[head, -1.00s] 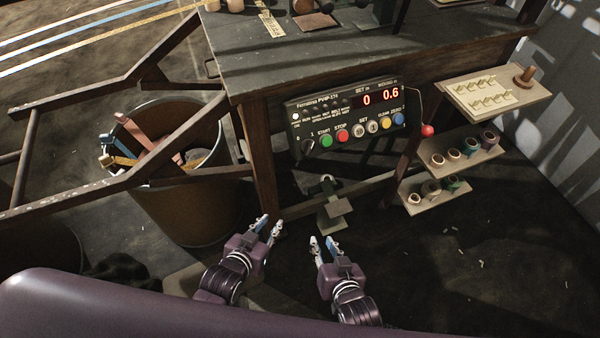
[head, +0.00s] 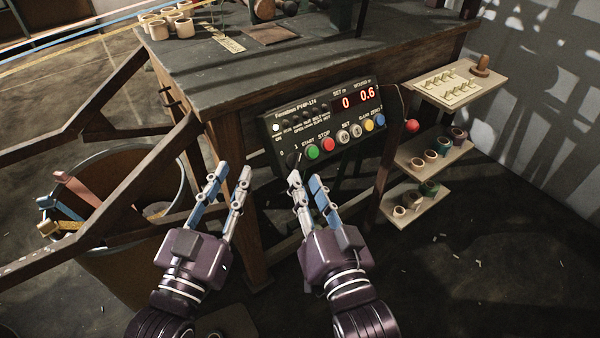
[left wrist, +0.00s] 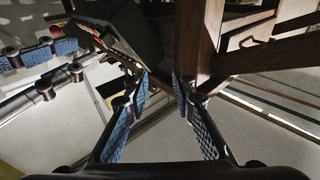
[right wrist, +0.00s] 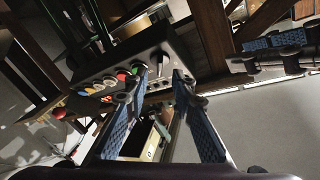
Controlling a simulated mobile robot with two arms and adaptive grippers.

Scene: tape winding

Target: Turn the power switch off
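The black control box (head: 325,105) is mounted on the front of the workbench, its red display lit with 0 and 0.6. The dark power switch knob (head: 293,160) is at its lower left, beside the green START button (head: 312,152), with 0 and 1 marks around it. My right gripper (head: 306,180) is open and empty, its fingertips just below the knob and partly overlapping it in view. In the right wrist view the box (right wrist: 150,48) lies beyond the open fingers. My left gripper (head: 229,176) is open and empty, left of the box by the bench leg.
A red ball handle (head: 412,126) sticks out right of the box. Small shelves with spools (head: 433,155) stand at the right. Floor at the lower right is mostly clear.

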